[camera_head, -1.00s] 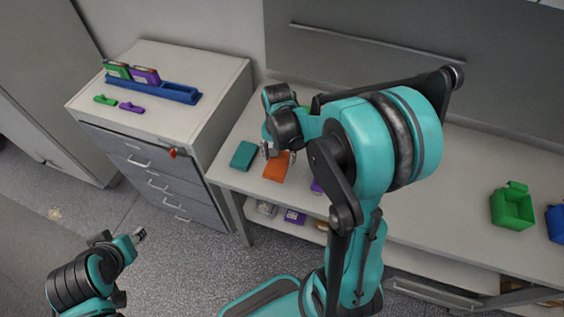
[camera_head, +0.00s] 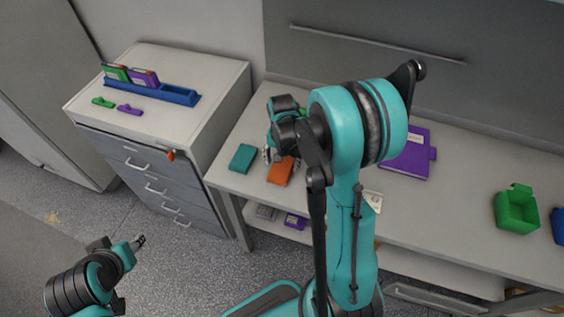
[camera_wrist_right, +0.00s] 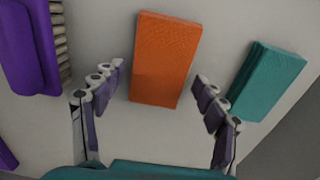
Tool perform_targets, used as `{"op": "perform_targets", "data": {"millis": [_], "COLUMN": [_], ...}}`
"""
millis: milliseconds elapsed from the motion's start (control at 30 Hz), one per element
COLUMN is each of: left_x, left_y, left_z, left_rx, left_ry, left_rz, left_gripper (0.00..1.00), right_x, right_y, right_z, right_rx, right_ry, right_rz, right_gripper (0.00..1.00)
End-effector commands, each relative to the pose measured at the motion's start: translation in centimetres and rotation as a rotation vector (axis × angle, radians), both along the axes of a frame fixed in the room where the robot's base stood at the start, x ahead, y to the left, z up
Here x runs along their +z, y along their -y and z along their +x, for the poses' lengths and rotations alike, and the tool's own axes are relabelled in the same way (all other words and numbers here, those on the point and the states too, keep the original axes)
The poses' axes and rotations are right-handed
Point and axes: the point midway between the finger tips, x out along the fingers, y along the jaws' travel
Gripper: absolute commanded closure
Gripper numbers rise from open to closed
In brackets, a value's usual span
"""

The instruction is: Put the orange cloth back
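The orange cloth (camera_head: 281,171) is a folded rectangular pad lying on the white workbench, just right of a teal cloth (camera_head: 242,158). In the right wrist view the orange cloth (camera_wrist_right: 163,59) lies ahead of and between the spread fingers of my right gripper (camera_wrist_right: 160,100). Those fingers are open, and neither touches the cloth visibly. In the head view my right gripper (camera_head: 274,154) is over the bench beside the orange cloth, partly hidden by its own arm. My left gripper (camera_head: 139,241) is over the floor at lower left, away from the bench; its fingers look too small to judge.
The teal cloth (camera_wrist_right: 267,80) is close to the right finger. A purple object with a ribbed edge (camera_wrist_right: 32,45) is at left. A drawer cabinet (camera_head: 200,76) with a blue rack (camera_head: 152,92) is at left.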

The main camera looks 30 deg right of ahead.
Motion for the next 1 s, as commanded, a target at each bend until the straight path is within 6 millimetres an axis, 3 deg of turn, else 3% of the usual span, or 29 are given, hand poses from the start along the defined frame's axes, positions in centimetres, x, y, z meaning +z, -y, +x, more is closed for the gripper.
{"op": "perform_targets", "data": {"millis": [367, 467, 800, 1000], "left_x": [0.2, 0.6, 2.6, 3.1], "left_y": [0.0, 0.0, 0.0, 0.0], "left_z": [0.0, 0.0, 0.0, 0.0], "left_rx": [0.000, 0.000, 0.000, 0.000], "left_ry": [0.000, 0.000, 0.000, 0.000], "left_rz": [0.000, 0.000, 0.000, 0.000], "left_gripper": [0.58, 0.58, 0.58, 0.58], "right_x": [0.4, 1.7, 9.1, 11.6], "right_y": [0.0, 0.0, 0.0, 0.0], "right_z": [0.0, 0.0, 0.0, 0.0], "right_rx": [0.000, 0.000, 0.000, 0.000], "right_ry": [0.000, 0.000, 0.000, 0.000], "right_rz": [0.000, 0.000, 0.000, 0.000], "right_gripper": [0.20, 0.20, 0.20, 0.20]}}
